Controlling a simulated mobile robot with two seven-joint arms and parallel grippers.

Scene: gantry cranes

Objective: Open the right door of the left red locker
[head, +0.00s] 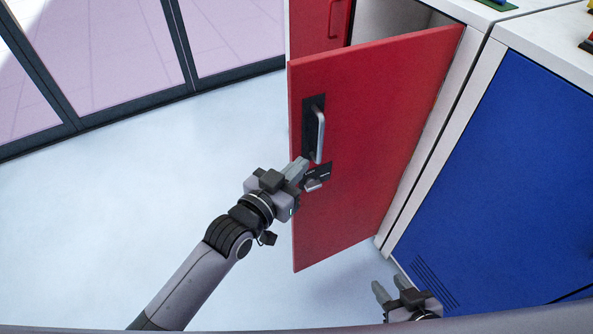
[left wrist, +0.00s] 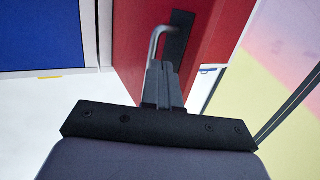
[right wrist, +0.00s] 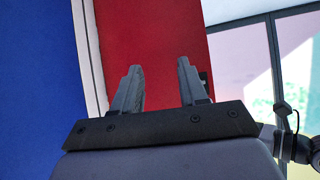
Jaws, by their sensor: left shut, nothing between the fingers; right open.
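The right red door (head: 372,130) of the left locker stands swung outward, hinged on its right side, with part of the pale interior (head: 385,18) showing behind it. Its grey bar handle (head: 320,135) sits on a dark plate near the door's free edge, with a small latch (head: 314,184) below. My left gripper (head: 302,165) is shut and empty, its fingertips at the lower end of the handle; the handle also shows in the left wrist view (left wrist: 158,42). I cannot tell whether they touch. My right gripper (head: 386,287) is open and empty, low and right of the door.
The other red door (head: 318,25) is behind, at the top. A blue locker (head: 510,170) stands close on the right. Small coloured items (head: 497,4) lie on the locker tops. Glass panels (head: 100,50) line the left; the pale floor (head: 120,200) between is clear.

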